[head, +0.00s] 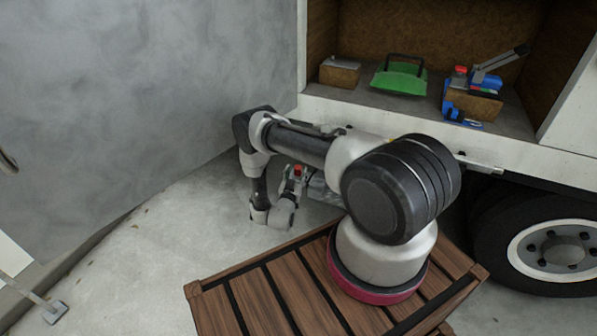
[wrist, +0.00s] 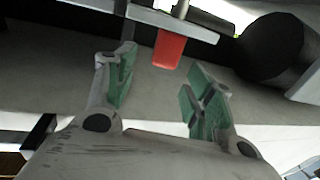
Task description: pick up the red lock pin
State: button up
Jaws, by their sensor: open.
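The red lock pin (wrist: 170,48) shows in the wrist view as a flat red tab hanging below a pale metal bar. My gripper (wrist: 163,85) is open, with its green-padded fingers spread apart. The tab appears between the fingers across the picture and just beyond their tips, and I see no finger touching it. The upper end of the pin is hidden by the bar. In the head view my gripper (head: 292,183) is low beside the truck, with a small red piece (head: 297,169) at it, probably the pin.
An open truck compartment (head: 400,118) holds a green case (head: 399,78), a brown box (head: 339,72) and blue tools with a red cap (head: 461,70). A truck wheel (head: 560,250) stands at right. A grey wall (head: 150,90) rises at left.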

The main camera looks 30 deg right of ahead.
jog(key=x, duration=0.4)
jog(key=shift+w+d+f, duration=0.2)
jog(key=shift+w+f, duration=0.2)
